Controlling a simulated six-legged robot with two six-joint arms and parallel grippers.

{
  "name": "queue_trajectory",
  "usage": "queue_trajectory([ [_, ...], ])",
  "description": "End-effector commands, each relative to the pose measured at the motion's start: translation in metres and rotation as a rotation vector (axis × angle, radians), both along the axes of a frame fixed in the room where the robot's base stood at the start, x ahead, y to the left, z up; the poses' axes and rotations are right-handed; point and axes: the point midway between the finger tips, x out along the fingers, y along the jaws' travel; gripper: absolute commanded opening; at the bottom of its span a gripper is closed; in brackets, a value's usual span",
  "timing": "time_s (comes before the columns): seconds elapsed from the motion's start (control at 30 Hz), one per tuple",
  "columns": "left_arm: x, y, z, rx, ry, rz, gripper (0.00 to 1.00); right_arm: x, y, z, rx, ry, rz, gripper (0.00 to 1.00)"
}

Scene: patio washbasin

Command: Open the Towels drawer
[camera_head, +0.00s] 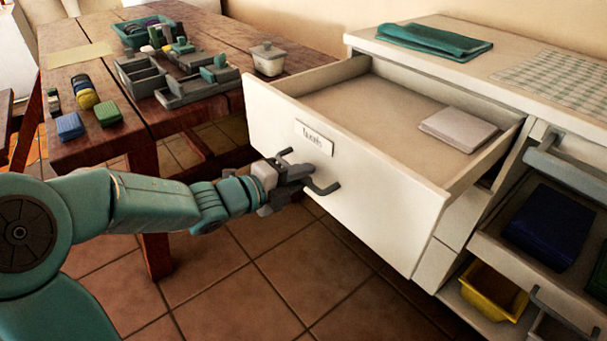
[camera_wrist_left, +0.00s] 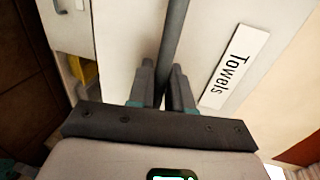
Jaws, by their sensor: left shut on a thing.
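The Towels drawer (camera_head: 345,165) is white and stands pulled well out of the white cabinet, its inside showing. A folded pale cloth (camera_head: 458,129) lies inside at the right. Its label (camera_head: 314,138) reads "Towels" in the left wrist view (camera_wrist_left: 234,67). My left gripper (camera_head: 290,172) is shut on the grey bar handle (camera_head: 327,189) on the drawer front. In the left wrist view the handle (camera_wrist_left: 175,45) runs between the two fingers (camera_wrist_left: 164,88). My right gripper is not in view.
A wooden table (camera_head: 205,35) at the left holds grey trays (camera_head: 195,88), a green basket (camera_head: 147,30), a lidded pot (camera_head: 267,59) and sponges. A teal towel (camera_head: 434,40) lies on the cabinet top. Lower right, a yellow bin (camera_head: 493,291) sits on a shelf. Tiled floor is clear below the drawer.

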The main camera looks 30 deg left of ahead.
Motion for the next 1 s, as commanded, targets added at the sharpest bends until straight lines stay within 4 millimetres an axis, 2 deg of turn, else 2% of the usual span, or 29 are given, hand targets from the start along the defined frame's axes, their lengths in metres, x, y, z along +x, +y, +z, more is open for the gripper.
queue_trajectory([
  [0.13, 0.0, 0.0, 0.001, 0.001, -0.001, 0.003, 0.0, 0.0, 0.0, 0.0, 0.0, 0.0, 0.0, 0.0],
  [0.17, 0.0, 0.001, 0.001, 0.001, -0.002, 0.004, 0.29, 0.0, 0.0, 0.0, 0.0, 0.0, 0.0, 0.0],
  [0.2, 0.0, 0.001, 0.001, 0.0, -0.001, 0.004, 0.35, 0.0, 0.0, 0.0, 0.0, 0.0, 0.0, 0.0],
  [0.57, -0.006, 0.003, 0.003, 0.001, 0.0, 0.004, 0.35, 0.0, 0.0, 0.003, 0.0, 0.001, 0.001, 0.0],
  [0.67, -0.02, 0.009, 0.008, 0.001, 0.0, 0.007, 0.35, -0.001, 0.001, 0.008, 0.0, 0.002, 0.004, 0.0],
  [0.77, -0.042, 0.018, 0.014, 0.001, 0.001, 0.01, 0.35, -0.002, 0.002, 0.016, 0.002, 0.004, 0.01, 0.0],
  [1.0, -0.102, 0.039, 0.027, 0.001, 0.002, 0.012, 0.35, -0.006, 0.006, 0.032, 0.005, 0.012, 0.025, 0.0],
])
